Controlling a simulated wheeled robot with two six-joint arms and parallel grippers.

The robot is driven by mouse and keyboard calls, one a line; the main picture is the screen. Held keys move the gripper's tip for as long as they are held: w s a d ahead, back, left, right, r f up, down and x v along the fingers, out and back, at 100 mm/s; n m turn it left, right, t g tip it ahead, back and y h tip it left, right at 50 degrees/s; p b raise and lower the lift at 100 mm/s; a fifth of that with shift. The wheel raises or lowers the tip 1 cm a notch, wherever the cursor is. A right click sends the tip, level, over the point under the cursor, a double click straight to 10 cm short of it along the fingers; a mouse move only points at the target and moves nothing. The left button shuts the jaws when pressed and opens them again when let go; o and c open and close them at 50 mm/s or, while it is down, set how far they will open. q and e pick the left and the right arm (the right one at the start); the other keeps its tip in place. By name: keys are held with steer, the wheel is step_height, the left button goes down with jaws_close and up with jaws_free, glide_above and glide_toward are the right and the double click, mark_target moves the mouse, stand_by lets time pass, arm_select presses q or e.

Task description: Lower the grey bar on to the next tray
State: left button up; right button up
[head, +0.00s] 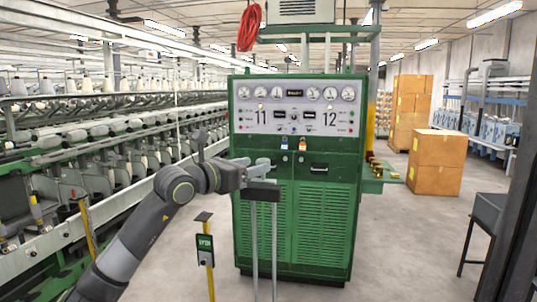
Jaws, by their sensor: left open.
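My left gripper (262,167) reaches in from the left and is open, in front of the green cabinet. Its pale fingers are just above a dark block on two upright grey rods (264,245); I cannot tell whether they touch. A long grey bar (130,197) runs along the front of the spinning frame at the left, partly behind my left arm. I cannot tell whether this is the bar of the task, and no tray can be made out for certain. My right gripper is not in view.
The green control cabinet (322,230), with dials and numbers 11 and 12, blocks the middle. A yellow post with a green sign (205,245) stands left of the rods. Cardboard boxes (437,162) and a dark stand (488,212) are at the right. Floor between is clear.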

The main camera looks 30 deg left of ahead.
mark_target(269, 161)
arm_select(q)
steer(key=p+x, duration=0.2)
steer(key=x, duration=0.3)
steer(key=shift+r, duration=0.15)
steer(key=shift+w+d+p, duration=0.25)
steer(key=shift+w+p, duration=0.15)
steer(key=shift+w, duration=0.25)
jaws_close()
